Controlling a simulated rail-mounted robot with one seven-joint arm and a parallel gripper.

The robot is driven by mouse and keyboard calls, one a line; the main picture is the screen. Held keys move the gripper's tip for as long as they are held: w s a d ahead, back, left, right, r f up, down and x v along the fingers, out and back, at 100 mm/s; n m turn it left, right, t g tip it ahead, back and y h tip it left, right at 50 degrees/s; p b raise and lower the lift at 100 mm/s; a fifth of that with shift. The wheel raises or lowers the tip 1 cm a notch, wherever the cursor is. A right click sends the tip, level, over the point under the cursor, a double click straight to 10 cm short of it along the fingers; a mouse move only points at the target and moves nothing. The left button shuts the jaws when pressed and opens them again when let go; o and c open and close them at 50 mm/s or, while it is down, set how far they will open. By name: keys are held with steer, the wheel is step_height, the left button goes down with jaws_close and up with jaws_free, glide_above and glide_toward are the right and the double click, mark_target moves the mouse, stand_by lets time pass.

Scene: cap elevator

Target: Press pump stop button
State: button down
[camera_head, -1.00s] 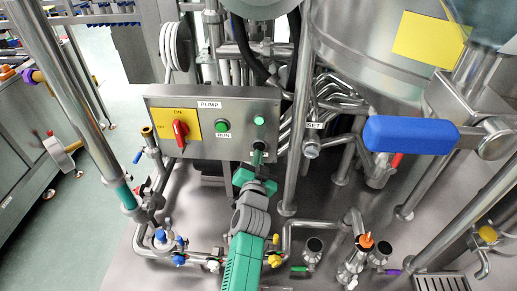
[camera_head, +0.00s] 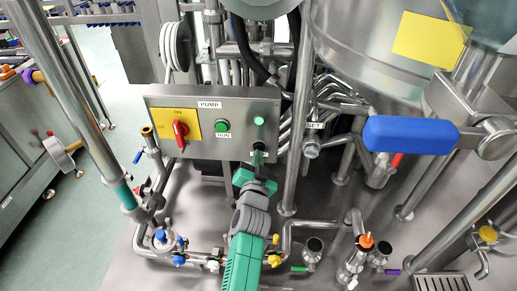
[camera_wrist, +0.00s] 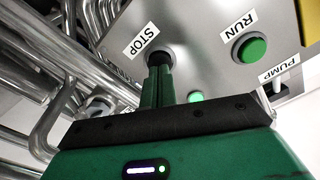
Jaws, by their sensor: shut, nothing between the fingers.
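The steel pump panel (camera_head: 225,160) carries a PUMP label, a green RUN button (camera_head: 222,125) and a small indicator lamp (camera_head: 259,121) at its upper right. The lamp looks pale in the head view and green in the wrist view (camera_wrist: 196,97). My gripper (camera_head: 258,153) is shut and empty, in front of the panel below the lamp. In the wrist view, my gripper (camera_wrist: 159,68) has its fingertips at the metal-ringed stop button (camera_wrist: 165,49), beside the STOP label (camera_wrist: 145,41). The fingertips cover most of the button. I cannot tell how far it is pushed in.
A red rotary switch (camera_head: 180,130) on a yellow plate is at the panel's left. Steel pipes (camera_head: 297,120) stand close to the panel's right. A blue lever handle (camera_head: 410,135) sits further right. Small valves (camera_head: 163,240) are below the panel.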

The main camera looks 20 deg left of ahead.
steer(key=shift+w+f, duration=0.1)
steer(key=shift+w, duration=0.05)
steer(key=shift+w+a+b, duration=0.1)
steer(key=shift+w+b, duration=0.05)
steer(key=shift+b, duration=0.15)
steer(key=shift+w+a+b, duration=0.15)
steer(key=shift+w+b, duration=0.35)
steer(key=shift+b, duration=0.25)
stand_by(0.3)
steer(key=p+v, duration=0.5)
steer(key=shift+s, duration=0.25)
stand_by(0.3)
